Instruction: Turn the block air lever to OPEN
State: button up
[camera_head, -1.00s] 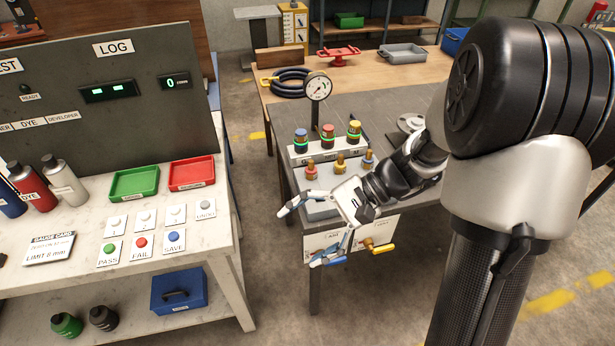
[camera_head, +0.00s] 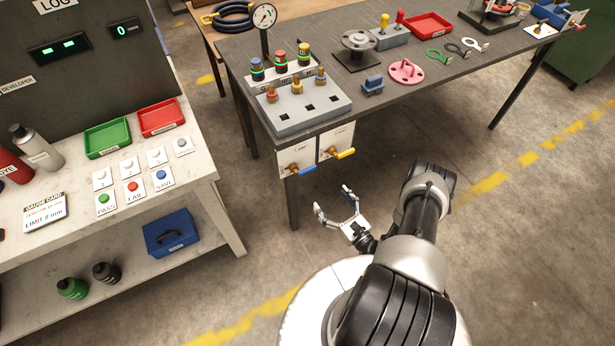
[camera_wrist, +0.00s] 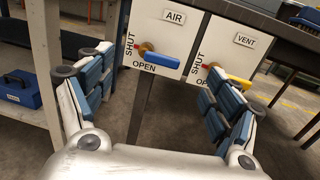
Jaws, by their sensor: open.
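The air lever is a blue handle (camera_head: 302,170) on a brass valve, on a white panel at the bench's front edge. In the wrist view the blue handle (camera_wrist: 156,60) lies sideways, roughly parallel to the AIR label (camera_wrist: 175,16). A small red end points toward SHUT on the left; OPEN (camera_wrist: 145,66) is printed below the handle. My gripper (camera_head: 334,201) is open and empty, below and in front of the panels, apart from the lever. In the wrist view its fingers (camera_wrist: 158,64) spread either side of the blue handle's line of sight.
A yellow vent lever (camera_wrist: 228,77) sits just right, behind the right finger in the wrist view. The grey valve block (camera_head: 300,110) stands above the panels. A bench leg (camera_head: 290,200) drops below them. The white-topped bench (camera_head: 215,180) with a lower shelf is at left.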

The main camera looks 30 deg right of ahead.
notch_tip(320, 180, down, 2)
jog(key=s+m+h, duration=0.1)
jog(key=s+h, duration=0.1)
jog(key=b, duration=0.3)
send_near(309, 172)
jog(key=w, duration=0.3)
jog(key=w+r, duration=0.1)
jog(key=w, duration=0.5)
jog(key=shift+w+a+r, duration=0.1)
jog(key=shift+a+r, duration=0.1)
jog(key=shift+a, duration=0.05)
